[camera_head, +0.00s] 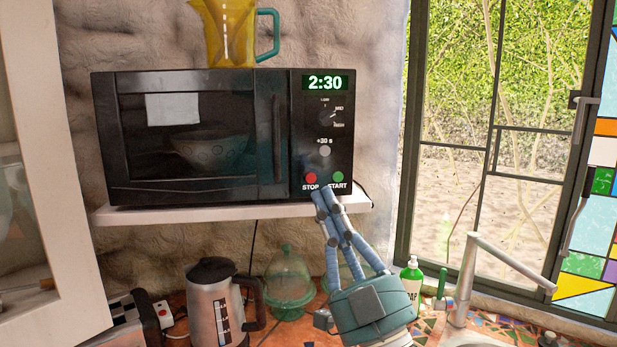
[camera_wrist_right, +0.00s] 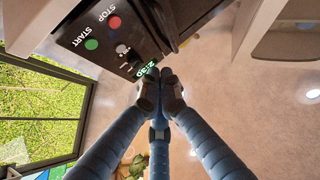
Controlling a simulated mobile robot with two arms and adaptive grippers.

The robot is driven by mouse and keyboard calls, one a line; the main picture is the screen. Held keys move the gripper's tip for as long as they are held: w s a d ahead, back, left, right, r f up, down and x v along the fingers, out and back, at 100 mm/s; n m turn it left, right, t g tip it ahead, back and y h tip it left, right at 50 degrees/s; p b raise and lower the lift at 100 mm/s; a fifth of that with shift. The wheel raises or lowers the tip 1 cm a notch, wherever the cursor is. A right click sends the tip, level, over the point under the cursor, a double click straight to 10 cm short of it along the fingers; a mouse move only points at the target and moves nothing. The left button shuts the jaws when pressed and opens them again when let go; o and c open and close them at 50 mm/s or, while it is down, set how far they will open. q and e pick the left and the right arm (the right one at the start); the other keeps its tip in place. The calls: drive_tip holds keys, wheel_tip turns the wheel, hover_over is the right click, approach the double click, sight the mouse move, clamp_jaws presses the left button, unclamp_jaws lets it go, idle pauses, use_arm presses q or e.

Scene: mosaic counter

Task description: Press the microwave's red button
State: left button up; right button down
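The black microwave (camera_head: 200,190) stands on a white shelf, its door shut and its display showing 2:30. The red button (camera_head: 311,178), marked STOP, is low on its panel, left of the green START button (camera_head: 338,177). In the right wrist view the red button (camera_wrist_right: 114,22) is at the upper left, with the green button (camera_wrist_right: 91,44) below it. My right gripper (camera_head: 326,203) has its fingertips together with nothing between them, just below the buttons in the head view. In the right wrist view the fingertips (camera_wrist_right: 162,88) appear apart from the red button. My left gripper is not in view.
A yellow pitcher (camera_head: 228,35) stands on the microwave. The white shelf (camera_head: 150,213) juts out below it. A kettle (camera_head: 213,305), a toaster (camera_head: 130,320), a glass dome (camera_head: 289,280) and a green soap bottle (camera_head: 411,275) stand on the counter. A faucet (camera_head: 468,275) is at the right.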

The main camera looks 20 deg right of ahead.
sight(311, 178)
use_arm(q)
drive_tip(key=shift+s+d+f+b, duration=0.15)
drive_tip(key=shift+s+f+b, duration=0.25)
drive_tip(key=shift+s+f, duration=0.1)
use_arm(e)
drive_tip(key=shift+w+d+f, duration=0.1)
drive_tip(key=shift+w+d, duration=0.05)
drive_tip(key=shift+w, duration=1.35)
drive_tip(key=shift+w+d+r, duration=0.1)
drive_tip(key=shift+w+d, duration=0.1)
drive_tip(key=shift+w, duration=1.25)
drive_tip(key=shift+w+d+f, duration=0.1)
drive_tip(key=shift+w+d, duration=0.05)
drive_tip(key=shift+w, duration=1.35)
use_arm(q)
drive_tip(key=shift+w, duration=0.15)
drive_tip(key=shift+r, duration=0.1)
use_arm(e)
drive_tip(key=shift+w, duration=0.2)
drive_tip(key=shift+w, duration=0.25)
drive_tip(key=shift+w+d, duration=0.1)
drive_tip(key=shift+w, duration=0.2)
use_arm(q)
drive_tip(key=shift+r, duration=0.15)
use_arm(e)
drive_tip(key=shift+s, duration=0.75)
